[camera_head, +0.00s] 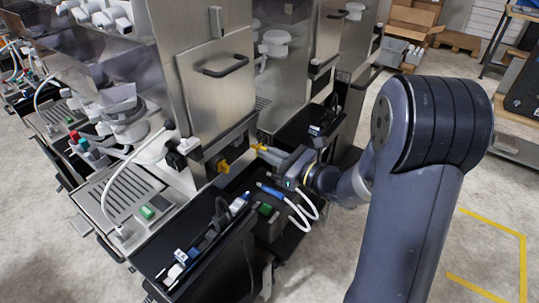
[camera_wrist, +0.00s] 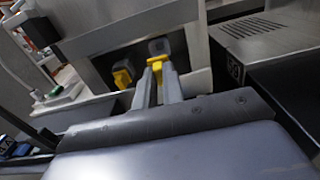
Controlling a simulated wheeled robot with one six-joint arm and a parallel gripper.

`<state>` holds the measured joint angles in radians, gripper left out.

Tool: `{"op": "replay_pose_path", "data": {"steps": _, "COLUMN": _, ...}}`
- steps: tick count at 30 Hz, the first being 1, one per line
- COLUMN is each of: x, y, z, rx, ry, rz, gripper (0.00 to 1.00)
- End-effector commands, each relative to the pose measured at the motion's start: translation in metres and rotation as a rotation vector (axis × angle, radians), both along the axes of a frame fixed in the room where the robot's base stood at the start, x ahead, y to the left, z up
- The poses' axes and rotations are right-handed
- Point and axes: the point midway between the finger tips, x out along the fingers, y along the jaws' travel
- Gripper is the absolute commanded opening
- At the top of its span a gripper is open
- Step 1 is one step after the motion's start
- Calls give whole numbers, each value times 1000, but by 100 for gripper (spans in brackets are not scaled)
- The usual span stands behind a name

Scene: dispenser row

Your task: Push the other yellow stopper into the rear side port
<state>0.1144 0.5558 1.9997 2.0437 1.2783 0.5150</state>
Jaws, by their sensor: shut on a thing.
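My gripper (camera_wrist: 158,82) is shut on a yellow stopper (camera_wrist: 155,63), held between its fingertips in the wrist view. The stopper's far end is right at a grey port (camera_wrist: 158,46) on the dispenser's side; how deep it sits I cannot tell. In the head view my gripper (camera_head: 266,152) reaches in from the right to the steel side of the dispenser (camera_head: 213,100). Another yellow stopper (camera_head: 222,166) sits at the side, left of my gripper; it also shows in the wrist view (camera_wrist: 123,76), apart from my fingers.
A black shelf (camera_head: 190,235) below holds small boxes. A blue-tipped white hose (camera_head: 272,191) lies close under my gripper. A neighbouring steel machine (camera_head: 325,45) stands behind. The floor (camera_head: 490,215) at the right is mostly clear.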

Motion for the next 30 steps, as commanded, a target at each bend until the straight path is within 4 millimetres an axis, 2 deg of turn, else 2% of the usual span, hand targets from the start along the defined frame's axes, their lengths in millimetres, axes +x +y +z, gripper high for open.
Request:
{"op": "replay_pose_path", "data": {"steps": 12, "x": 19, "y": 25, "z": 0, "rx": -1, "ry": 1, "rz": 3, "gripper": 0}}
{"op": "replay_pose_path", "data": {"steps": 30, "x": 23, "y": 30, "z": 0, "rx": -1, "ry": 1, "rz": 1, "gripper": 0}}
